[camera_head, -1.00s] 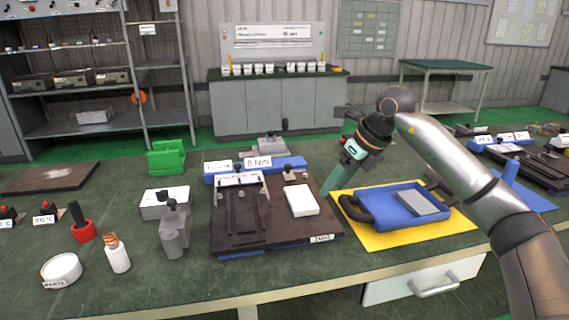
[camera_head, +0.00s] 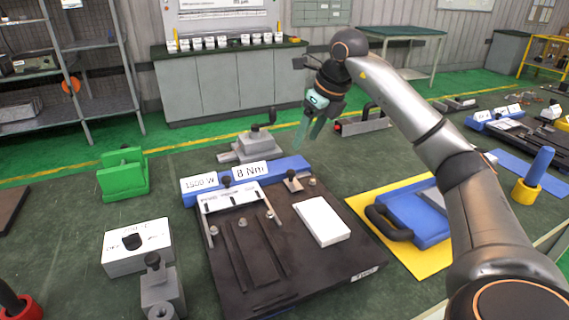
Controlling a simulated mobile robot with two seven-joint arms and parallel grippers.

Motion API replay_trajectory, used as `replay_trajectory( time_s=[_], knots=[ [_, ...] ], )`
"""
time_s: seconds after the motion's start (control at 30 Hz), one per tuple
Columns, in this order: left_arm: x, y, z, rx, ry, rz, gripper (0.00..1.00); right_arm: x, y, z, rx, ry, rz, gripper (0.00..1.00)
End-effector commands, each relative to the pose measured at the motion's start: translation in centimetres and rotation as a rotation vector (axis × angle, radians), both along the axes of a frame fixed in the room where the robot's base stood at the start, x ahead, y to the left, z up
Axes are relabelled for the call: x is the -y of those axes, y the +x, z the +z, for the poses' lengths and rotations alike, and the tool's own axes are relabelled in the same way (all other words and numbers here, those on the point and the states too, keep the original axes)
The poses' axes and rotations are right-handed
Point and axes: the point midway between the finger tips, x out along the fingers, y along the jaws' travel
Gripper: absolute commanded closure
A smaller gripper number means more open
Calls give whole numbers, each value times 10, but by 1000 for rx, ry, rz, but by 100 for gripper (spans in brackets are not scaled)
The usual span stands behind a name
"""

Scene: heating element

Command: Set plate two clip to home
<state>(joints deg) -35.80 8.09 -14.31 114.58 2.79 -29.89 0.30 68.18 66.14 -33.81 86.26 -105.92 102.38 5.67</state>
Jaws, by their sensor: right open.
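A dark brown plate assembly (camera_head: 300,271) lies on the green bench in the middle, with a small tag on its front right edge that I cannot read clearly. A white block (camera_head: 322,221) lies on the plate. I cannot tell which piece is named plate two's clip. My right gripper (camera_head: 308,136) is open and empty, its green fingers pointing down, above and behind the clip. My left gripper is not in view.
A blue bar (camera_head: 278,167) with "1500 W" and "8 Nm" labels runs along the plate's back. A grey fixture (camera_head: 247,150) stands behind it. A yellow mat (camera_head: 425,262) with a blue tray lies right, a green block (camera_head: 124,173) and white box (camera_head: 137,247) left.

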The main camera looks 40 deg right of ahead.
Motion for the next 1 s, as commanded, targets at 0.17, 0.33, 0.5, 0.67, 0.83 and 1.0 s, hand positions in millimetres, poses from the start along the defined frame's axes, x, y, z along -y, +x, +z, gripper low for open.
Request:
replay_trajectory(
  time_s=[0.17,0.33,0.5,0.67,0.83,1.0],
  knots=[
    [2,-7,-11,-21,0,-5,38,-2,11,-31,-7,2,2,40],
    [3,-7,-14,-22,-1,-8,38,-3,24,-64,-6,2,2,40],
    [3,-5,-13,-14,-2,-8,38,-4,36,-91,-5,1,2,40],
    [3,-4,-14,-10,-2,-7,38,-4,42,-105,-3,0,1,40],
    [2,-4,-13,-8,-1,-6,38,-4,45,-110,-2,0,1,40],
    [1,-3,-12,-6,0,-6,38,-4,45,-110,-2,0,1,40]
  ],
)
